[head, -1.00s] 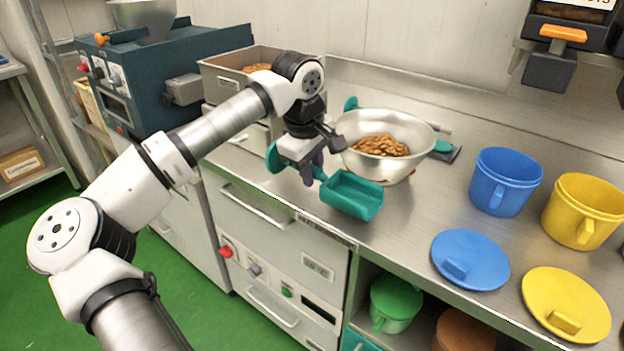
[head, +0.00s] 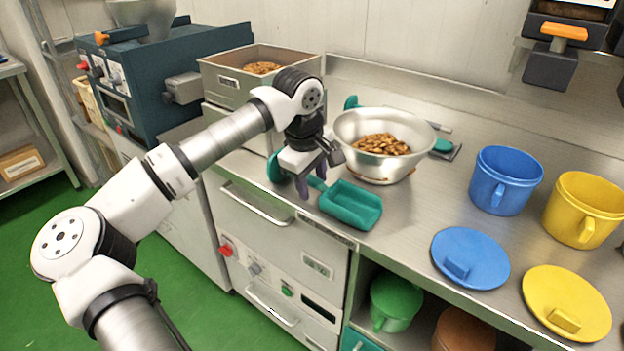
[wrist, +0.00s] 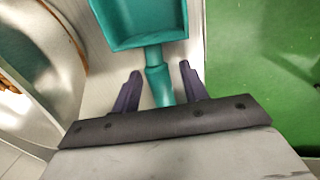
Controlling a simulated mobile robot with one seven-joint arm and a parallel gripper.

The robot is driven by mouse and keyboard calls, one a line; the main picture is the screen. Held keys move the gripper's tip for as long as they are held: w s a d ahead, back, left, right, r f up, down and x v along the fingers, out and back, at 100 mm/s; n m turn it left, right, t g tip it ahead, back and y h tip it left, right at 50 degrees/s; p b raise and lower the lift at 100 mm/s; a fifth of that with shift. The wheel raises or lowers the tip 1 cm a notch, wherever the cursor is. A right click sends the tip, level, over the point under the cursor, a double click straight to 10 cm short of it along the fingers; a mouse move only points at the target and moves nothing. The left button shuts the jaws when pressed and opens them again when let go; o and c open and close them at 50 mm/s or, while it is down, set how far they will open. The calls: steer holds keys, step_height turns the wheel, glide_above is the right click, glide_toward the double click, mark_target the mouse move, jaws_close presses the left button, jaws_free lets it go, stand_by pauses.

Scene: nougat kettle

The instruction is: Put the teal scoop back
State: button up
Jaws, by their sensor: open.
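The teal scoop (head: 351,204) lies on the steel counter near its front edge, in front of the metal bowl (head: 350,128). Its handle points left toward my gripper (head: 312,181). My gripper is open, with its fingers apart around the handle. In the wrist view the scoop's pan (wrist: 142,22) is at the top, and its handle runs down between the two dark fingers of my gripper (wrist: 158,80), with gaps on both sides. The end of the handle is hidden behind the gripper body. The bowl holds brown nuts (head: 381,144).
A grey bin (head: 222,90) with nuts stands behind my arm. Blue (head: 500,190) and yellow (head: 580,222) tubs stand at right, with the blue lid (head: 470,245) and yellow lid (head: 550,290) before them. Another teal-handled tool (head: 443,146) lies behind the bowl. Bare counter lies right of the scoop.

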step_height(320, 180, up, 12)
steer(key=s+a, duration=0.1)
steer(key=s, duration=0.1)
steer(key=shift+a, duration=0.15)
